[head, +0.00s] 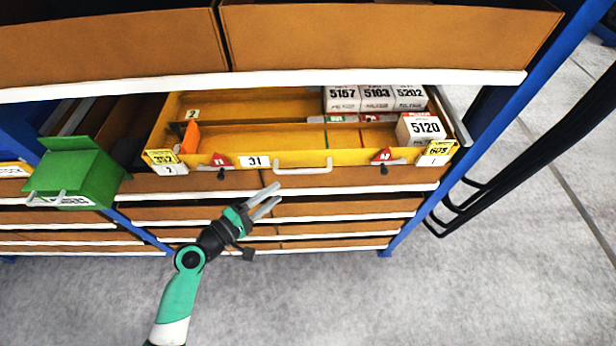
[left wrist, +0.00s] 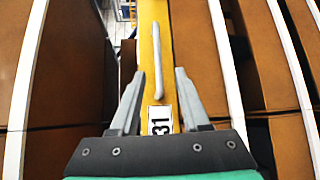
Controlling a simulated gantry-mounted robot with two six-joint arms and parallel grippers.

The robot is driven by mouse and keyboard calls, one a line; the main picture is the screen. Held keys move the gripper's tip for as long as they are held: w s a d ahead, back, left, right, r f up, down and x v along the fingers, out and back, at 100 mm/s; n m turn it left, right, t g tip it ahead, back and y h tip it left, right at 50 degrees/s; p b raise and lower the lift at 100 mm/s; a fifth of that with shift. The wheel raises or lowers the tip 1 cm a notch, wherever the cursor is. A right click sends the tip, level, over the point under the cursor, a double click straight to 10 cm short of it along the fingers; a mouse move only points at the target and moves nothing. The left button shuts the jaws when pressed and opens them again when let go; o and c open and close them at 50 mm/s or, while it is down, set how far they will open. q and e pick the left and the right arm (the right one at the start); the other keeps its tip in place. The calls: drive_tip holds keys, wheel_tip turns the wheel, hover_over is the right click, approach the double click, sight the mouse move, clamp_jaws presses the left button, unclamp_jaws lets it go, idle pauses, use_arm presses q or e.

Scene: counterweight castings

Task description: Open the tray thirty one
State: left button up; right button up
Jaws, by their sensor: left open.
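The yellow tray (head: 230,158) bears the label 31 on its front and stands pulled out from the shelf in the head view. Its inside shows, with several white boxes (head: 376,98) at the right and an orange piece (head: 190,137) at the left. Its pale bar handle (head: 303,168) sits mid-front. My left gripper (head: 271,199) is open and empty, below and in front of the handle, apart from it. In the left wrist view the tray front (left wrist: 149,60) and handle (left wrist: 157,62) lie ahead between the open fingers (left wrist: 158,88). My right gripper is not in view.
A green bin (head: 75,180) sticks out at the left. Brown boxes (head: 380,35) fill the shelf above, and more brown fronts (head: 340,208) lie below the tray. A blue post (head: 500,110) and black rails (head: 520,160) stand at the right. The floor in front is clear.

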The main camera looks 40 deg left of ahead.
sight(300, 173)
use_arm(q)
drive_tip(key=w, duration=0.7)
drive_tip(key=w+f+b, duration=0.1)
drive_tip(key=w, duration=0.3)
drive_tip(key=shift+w+a+f, duration=0.1)
drive_tip(key=shift+w, duration=0.25)
drive_tip(key=shift+c, duration=0.3)
clamp_jaws()
idle(0.6)
